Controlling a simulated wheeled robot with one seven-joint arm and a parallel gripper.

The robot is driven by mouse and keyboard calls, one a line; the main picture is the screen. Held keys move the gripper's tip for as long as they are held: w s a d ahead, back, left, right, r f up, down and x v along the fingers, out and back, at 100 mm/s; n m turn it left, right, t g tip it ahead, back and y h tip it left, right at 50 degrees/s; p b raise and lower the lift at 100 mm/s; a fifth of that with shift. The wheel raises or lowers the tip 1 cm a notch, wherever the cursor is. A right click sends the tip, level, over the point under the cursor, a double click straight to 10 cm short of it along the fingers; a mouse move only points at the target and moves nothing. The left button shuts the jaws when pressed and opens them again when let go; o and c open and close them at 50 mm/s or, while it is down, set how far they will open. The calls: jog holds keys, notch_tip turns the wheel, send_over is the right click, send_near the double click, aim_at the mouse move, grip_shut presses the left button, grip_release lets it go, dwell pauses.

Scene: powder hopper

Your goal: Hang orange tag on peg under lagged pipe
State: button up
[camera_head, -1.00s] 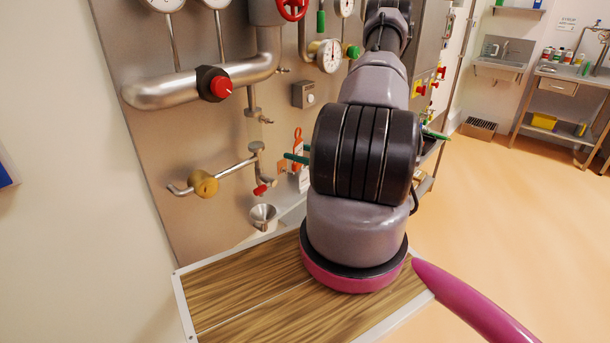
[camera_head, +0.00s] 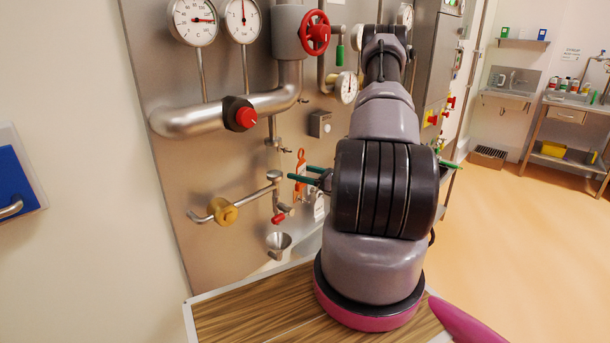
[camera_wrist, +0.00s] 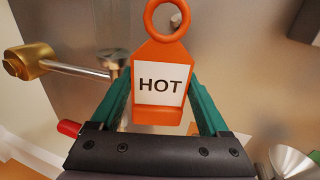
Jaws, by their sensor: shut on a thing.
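The orange tag (camera_wrist: 161,50) has a ring at its top and a white label reading HOT. My gripper (camera_wrist: 158,78) is shut on it, with green fingers at its two sides, holding it upright. In the head view the tag (camera_head: 300,168) shows small in front of the steel panel, and the gripper (camera_head: 303,174) is partly hidden by my arm. The silver lagged pipe (camera_head: 200,118) runs across the panel, above and left of the tag. A small peg (camera_head: 287,150) sticks out below the pipe, just left of the tag's ring. Whether they touch cannot be told.
A thin pipe with a brass fitting (camera_head: 223,211) and a red-tipped valve (camera_head: 279,217) lies below left of the tag. A metal funnel (camera_head: 278,241) is lower down. A red knob (camera_head: 245,117), a small grey box (camera_head: 320,124) and gauges (camera_head: 194,20) are on the panel.

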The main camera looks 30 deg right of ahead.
jog(key=shift+w+a+f, duration=0.2)
jog(key=shift+w+a, duration=0.1)
jog(key=shift+w, duration=0.6)
jog(key=shift+w+a+f, duration=0.25)
jog(key=shift+w+a, duration=0.1)
jog(key=shift+w, duration=0.55)
jog(key=shift+w+a+f, duration=0.2)
jog(key=shift+w+a, duration=0.1)
jog(key=shift+w, duration=0.6)
jog(key=o, duration=1.2)
jog(key=v, duration=1)
jog(key=shift+s+d, duration=0.2)
jog(key=shift+s, duration=0.1)
jog(key=shift+s, duration=0.1)
